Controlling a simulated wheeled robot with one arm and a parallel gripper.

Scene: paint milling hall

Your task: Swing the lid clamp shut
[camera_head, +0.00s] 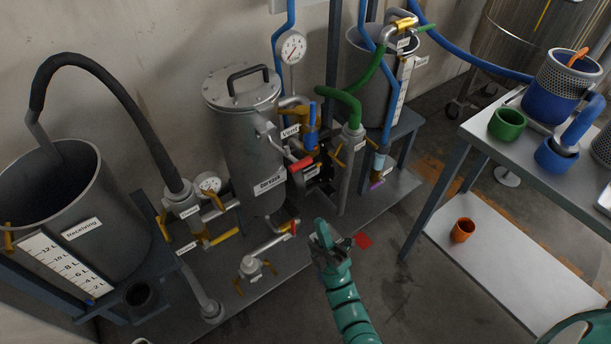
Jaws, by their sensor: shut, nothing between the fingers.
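A grey lidded vessel (252,150) with a black handle on its lid (241,88) stands on the skid at the centre. A grey lever with a red grip (300,164) sticks out from the vessel's upper right side, slanting down to the right. It looks like the lid clamp, and it stands away from the vessel wall. My gripper (322,237) is at the lower centre, below and right of the red grip and apart from it. It is shut and empty. Its fingertips are small and partly hidden by its own body.
A receiving tank (122,245) stands left. A table (471,122) with cups stands right, an orange cup (462,230) on its lower shelf.

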